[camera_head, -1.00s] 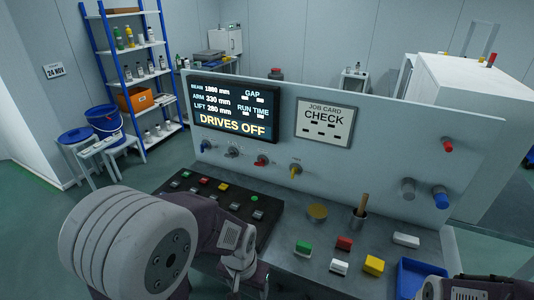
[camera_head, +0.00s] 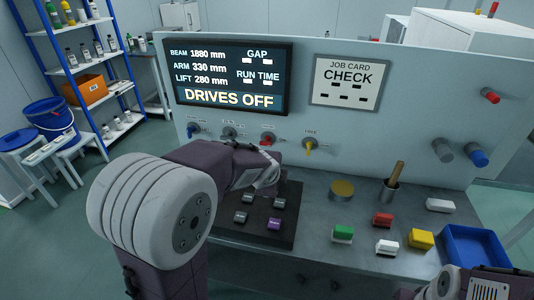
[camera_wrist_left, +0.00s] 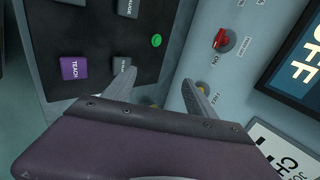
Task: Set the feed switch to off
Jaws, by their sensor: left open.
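The switch row on the upright panel has a blue, a grey, a red (camera_head: 267,141) and a yellow knob (camera_head: 309,146). In the left wrist view the yellow knob (camera_wrist_left: 203,88) is partly hidden behind a fingertip, and the red knob (camera_wrist_left: 221,40) is clear. My left gripper (camera_wrist_left: 158,78) is open and empty, apart from the knobs. In the head view it (camera_head: 268,178) is low before the panel.
The screen (camera_head: 230,75) reads DRIVES OFF. A black button pad (camera_head: 255,232) lies below the gripper. My right arm shows at bottom right.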

